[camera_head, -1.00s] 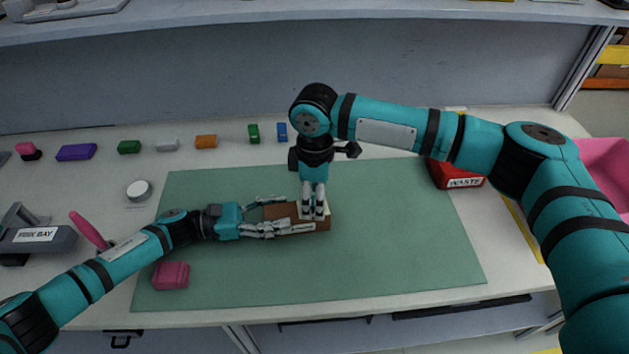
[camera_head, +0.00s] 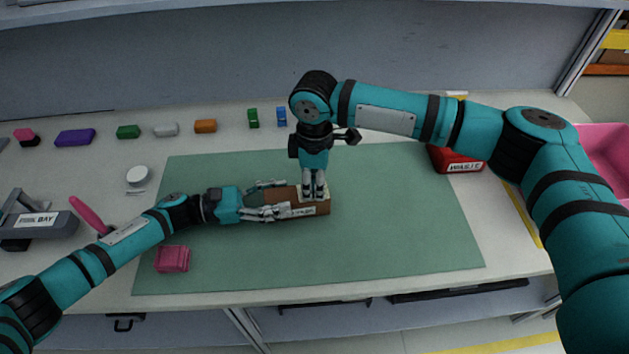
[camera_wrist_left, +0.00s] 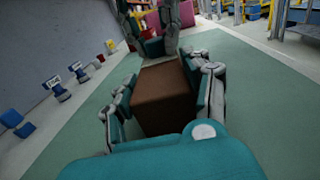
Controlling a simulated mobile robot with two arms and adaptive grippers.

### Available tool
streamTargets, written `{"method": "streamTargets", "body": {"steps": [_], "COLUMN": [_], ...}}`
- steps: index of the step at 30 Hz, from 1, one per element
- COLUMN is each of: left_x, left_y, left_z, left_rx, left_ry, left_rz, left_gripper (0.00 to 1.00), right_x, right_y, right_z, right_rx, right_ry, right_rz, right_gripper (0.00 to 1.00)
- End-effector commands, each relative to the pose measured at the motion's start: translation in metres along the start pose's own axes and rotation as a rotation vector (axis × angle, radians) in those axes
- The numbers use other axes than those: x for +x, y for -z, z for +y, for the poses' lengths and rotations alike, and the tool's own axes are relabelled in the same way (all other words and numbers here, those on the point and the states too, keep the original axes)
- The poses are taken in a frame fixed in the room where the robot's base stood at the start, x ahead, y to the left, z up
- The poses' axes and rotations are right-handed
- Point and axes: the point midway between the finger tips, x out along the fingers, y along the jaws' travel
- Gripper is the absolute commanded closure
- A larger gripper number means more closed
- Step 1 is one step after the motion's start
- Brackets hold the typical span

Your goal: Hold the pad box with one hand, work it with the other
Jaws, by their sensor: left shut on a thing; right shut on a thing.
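The pad box (camera_head: 322,207) is a brown box with a white label on its front, lying on the green mat. It fills the middle of the left wrist view (camera_wrist_left: 165,100). My left gripper (camera_head: 284,197) reaches in from the left and is shut on the box, fingers along its two long sides. My right gripper (camera_head: 313,196) points straight down at the right part of the box and is shut at its top, where some white shows around the fingertips. The fingers hide which part they grip.
The green mat (camera_head: 400,225) is clear right of the box. Several coloured blocks line the back. A grey work bay (camera_head: 36,226) stands left, a red waste bin (camera_head: 455,160) and a pink bin (camera_head: 605,150) right.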

Motion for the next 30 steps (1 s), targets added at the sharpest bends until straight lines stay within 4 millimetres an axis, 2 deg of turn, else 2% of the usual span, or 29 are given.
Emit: {"method": "streamTargets", "body": {"steps": [5, 24, 30], "left_x": [0.000, 0.000, 0.000], "left_y": [0.001, 0.001, 0.001], "left_z": [-0.001, -0.001, -0.001], "left_rx": [0.000, -0.001, -0.001], "left_ry": [0.001, 0.001, 0.001], "left_rz": [0.001, 0.002, 0.002], "left_gripper": [1.00, 1.00, 1.00], "right_x": [-0.006, -0.056, -0.061], "right_y": [0.000, 0.000, 0.000], "right_z": [0.001, 0.000, 0.000], "right_rx": [0.000, 0.000, 0.000], "right_ry": [-0.002, -0.001, 0.000], "right_rz": [0.001, 0.001, 0.001], "right_gripper": [0.99, 0.99, 0.99]}}
